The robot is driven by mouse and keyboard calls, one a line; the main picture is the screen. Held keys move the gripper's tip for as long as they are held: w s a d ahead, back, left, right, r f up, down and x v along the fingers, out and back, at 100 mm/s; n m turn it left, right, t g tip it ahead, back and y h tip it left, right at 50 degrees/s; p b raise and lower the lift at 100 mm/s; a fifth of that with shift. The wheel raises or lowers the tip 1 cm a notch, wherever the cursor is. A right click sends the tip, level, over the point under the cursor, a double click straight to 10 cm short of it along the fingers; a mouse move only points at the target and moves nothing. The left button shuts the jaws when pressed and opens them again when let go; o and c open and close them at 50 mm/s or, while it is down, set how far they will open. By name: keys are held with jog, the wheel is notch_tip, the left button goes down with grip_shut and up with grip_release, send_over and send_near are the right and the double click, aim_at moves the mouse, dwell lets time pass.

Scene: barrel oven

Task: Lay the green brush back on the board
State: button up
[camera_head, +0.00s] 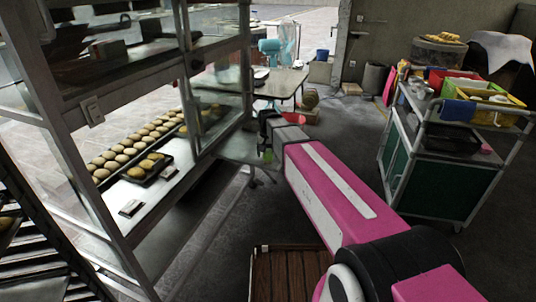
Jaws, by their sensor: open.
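My pink arm reaches away from the lower right, and my gripper (266,147) is at its far end, beside the glass-sided display rack. The gripper is small and dark here; its fingers are hard to make out. No board can be identified for certain. A dark brown slatted wooden surface (290,275) lies low at the bottom centre.
The metal display rack (118,235) on the left holds a dark tray of round buns (130,155). A green-sided cart (440,185) with coloured bins (480,93) stands at the right. A table (283,80) is behind the gripper. Dark floor between rack and cart is mostly clear.

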aim_at(268, 150)
notch_tip(268, 150, up, 12)
jog(key=s+d+f, duration=1.8)
jog(key=d+f, duration=0.1)
jog(key=shift+s+f, duration=0.25)
jog(key=shift+s, duration=0.05)
